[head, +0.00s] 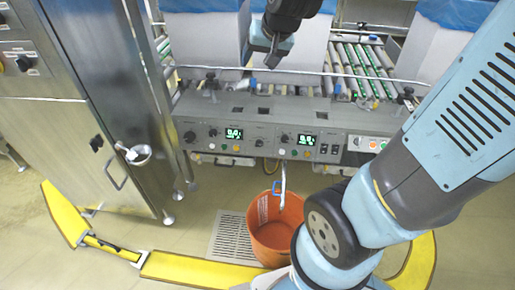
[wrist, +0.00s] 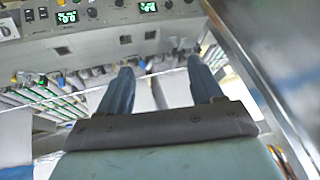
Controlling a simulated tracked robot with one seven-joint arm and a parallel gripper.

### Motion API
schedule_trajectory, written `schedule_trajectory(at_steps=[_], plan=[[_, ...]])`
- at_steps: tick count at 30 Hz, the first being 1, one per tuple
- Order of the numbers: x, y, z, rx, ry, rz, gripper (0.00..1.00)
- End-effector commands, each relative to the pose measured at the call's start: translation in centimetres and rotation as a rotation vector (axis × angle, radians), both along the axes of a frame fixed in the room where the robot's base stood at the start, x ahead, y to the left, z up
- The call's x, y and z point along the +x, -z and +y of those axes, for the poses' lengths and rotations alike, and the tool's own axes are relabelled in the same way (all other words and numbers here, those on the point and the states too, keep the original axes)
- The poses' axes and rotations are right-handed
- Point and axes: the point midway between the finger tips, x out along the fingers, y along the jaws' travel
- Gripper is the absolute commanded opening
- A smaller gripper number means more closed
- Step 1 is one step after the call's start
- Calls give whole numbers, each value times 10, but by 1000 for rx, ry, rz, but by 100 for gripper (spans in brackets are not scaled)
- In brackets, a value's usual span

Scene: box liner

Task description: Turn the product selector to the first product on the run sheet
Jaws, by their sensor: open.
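My gripper (head: 273,60) hangs above the back of the grey control panel (head: 255,112), over the conveyor area. In the wrist view my gripper (wrist: 163,78) has its two blue fingers apart, with nothing between them. The panel carries a black knob at its left (head: 190,137) and another black knob (head: 285,138) near the middle, each beside a green-lit display. A further dark knob (head: 22,63) sits on the steel cabinet at the far left. The labels are too small to read, so I cannot tell which knob is the product selector. No run sheet is clearly readable.
An orange bucket (head: 262,240) stands on the floor before the panel, beside a floor grate (head: 224,235). Yellow guards (head: 190,268) edge the floor. A metal rail (head: 300,73) runs behind the panel.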

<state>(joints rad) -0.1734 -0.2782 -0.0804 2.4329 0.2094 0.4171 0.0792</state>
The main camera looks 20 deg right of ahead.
Motion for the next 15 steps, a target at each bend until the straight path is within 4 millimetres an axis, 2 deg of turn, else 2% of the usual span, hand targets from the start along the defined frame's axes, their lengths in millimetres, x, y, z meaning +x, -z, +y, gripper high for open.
schedule_trajectory(at_steps=[1,6,15], plan=[[13,12,5,10,12,5,66],[53,47,21,41,69,-7,66],[111,121,41,53,183,-34,66]])
